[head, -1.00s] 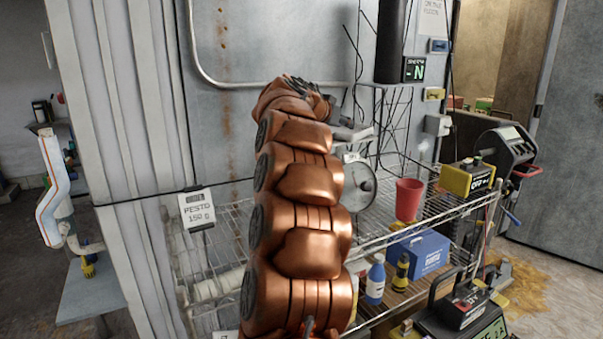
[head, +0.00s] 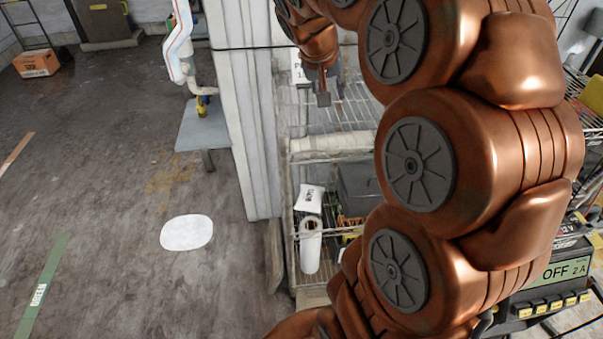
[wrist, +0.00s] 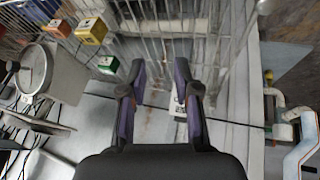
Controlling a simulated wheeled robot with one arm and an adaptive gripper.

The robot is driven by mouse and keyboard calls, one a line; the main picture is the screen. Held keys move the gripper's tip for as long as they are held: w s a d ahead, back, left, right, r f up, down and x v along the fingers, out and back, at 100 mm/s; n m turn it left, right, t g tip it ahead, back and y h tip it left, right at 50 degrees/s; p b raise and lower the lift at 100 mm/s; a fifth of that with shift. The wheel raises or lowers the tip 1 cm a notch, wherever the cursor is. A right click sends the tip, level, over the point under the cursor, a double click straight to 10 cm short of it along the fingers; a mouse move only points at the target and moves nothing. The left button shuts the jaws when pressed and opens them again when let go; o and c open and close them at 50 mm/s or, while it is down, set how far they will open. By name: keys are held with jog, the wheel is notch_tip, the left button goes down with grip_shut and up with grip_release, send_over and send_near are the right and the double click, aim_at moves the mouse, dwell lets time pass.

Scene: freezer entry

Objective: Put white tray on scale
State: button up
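A flat white rounded shape (head: 187,233) lies on the floor in the head view. I cannot tell whether it is the white tray. In the wrist view, a round-faced device (wrist: 50,72), which looks like the scale, stands at the left. A flat pale plate (wrist: 38,121) is just below it in the picture. My gripper (wrist: 160,78) is open and empty, its two fingers apart over the wire shelf. In the head view my gripper (head: 322,92) is small and partly hidden behind my arm, in front of the wall above the shelf.
The wire rack (head: 345,115) holds a white roll (head: 310,247), a white bag (head: 309,199) and a dark case (head: 360,190) lower down. A small grey table (head: 203,128) stands left of the pale wall panel (head: 232,120). Small yellow and green boxes (wrist: 91,31) sit near the round-faced device. The floor at left is mostly clear.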

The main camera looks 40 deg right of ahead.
jog(key=s+a+f+n+g+y, duration=0.2)
jog(key=s+a+f, duration=0.4)
jog(key=s+a, duration=0.5)
jog(key=s+a+f+n+g+y, duration=0.2)
jog(key=s+a+f+n, duration=0.3)
jog(key=s+a, duration=0.7)
notch_tip(320, 180, down, 2)
jog(key=shift+s+a+f+y, duration=0.2)
jog(key=shift+a+y, duration=0.5)
jog(key=shift+a, duration=0.5)
notch_tip(320, 180, up, 3)
jog(key=p, duration=0.2)
jog(key=shift+f+p, duration=0.1)
jog(key=shift+p, duration=0.25)
jog(key=shift+d, duration=0.15)
